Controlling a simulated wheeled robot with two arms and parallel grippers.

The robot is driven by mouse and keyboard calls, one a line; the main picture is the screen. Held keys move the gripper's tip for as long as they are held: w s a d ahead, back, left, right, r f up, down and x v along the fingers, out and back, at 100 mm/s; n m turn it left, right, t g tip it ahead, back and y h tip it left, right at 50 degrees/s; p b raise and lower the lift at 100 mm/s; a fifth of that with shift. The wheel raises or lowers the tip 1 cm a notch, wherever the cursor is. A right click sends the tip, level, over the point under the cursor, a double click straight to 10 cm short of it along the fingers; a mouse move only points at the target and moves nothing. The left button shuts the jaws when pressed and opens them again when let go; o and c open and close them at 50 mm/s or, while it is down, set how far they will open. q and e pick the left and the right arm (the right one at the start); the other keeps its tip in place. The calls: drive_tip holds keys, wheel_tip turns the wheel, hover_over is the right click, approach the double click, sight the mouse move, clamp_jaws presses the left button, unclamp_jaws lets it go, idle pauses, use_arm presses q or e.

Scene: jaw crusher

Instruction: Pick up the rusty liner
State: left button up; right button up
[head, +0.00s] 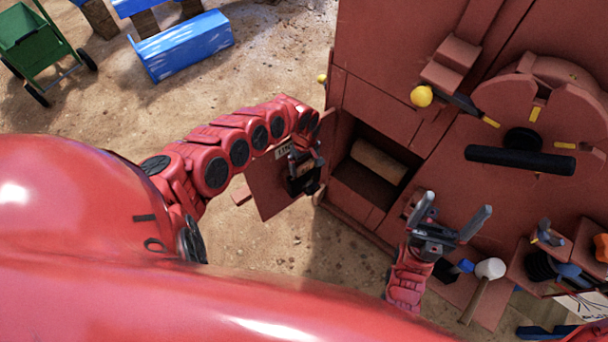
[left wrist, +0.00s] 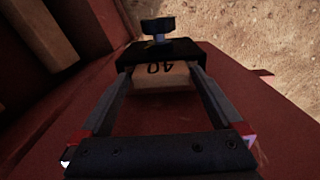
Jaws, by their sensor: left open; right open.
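The rusty liner is most likely the brown block (head: 378,160) lying in the open compartment of the red crusher (head: 385,85). In the left wrist view a similar tan-brown block (left wrist: 45,35) shows at the upper left. My left gripper (head: 306,165) is at the open door panel (head: 272,185), left of the compartment and apart from the block. In the left wrist view its open fingers (left wrist: 160,78) flank a tan piece marked "40" (left wrist: 162,76) under a black part with a knob (left wrist: 157,27). Contact cannot be told. My right gripper (head: 450,216) is open and empty in front of the crusher.
A mallet (head: 488,275) and other tools lie on a red ledge at the lower right. A black bar handle (head: 520,160) and yellow knob (head: 421,96) stick out from the crusher. A blue box (head: 183,45) and green cart (head: 38,45) stand far left. Sandy ground between is clear.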

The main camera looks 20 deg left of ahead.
use_arm(q)
drive_tip(key=shift+f, duration=0.65)
clamp_jaws()
